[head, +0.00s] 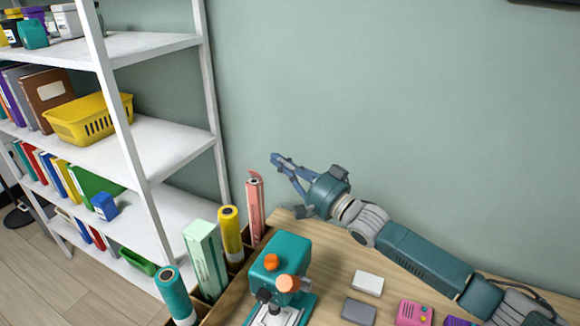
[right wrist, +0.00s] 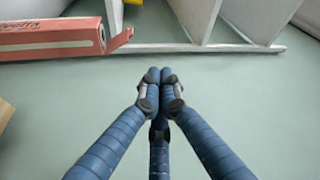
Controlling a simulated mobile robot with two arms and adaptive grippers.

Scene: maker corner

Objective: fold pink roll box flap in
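The pink roll box (head: 255,212) stands upright in a wooden holder beside the shelf. Its flap (head: 253,175) sticks up and out from the open top end, where a dark round roll end shows. In the right wrist view the box (right wrist: 48,40) lies across the upper left, with the flap (right wrist: 122,40) jutting out from its end. My right gripper (head: 274,158) is above and just right of the box top, apart from it. Its fingertips (right wrist: 160,76) are together with nothing between them. My left gripper is out of view.
A yellow roll (head: 231,230), a pale green box (head: 204,258) and a teal roll (head: 174,292) stand beside the pink box. A white shelf (head: 150,140) rises at left. A teal microscope (head: 282,255) and small boxes (head: 368,283) are on the wooden table.

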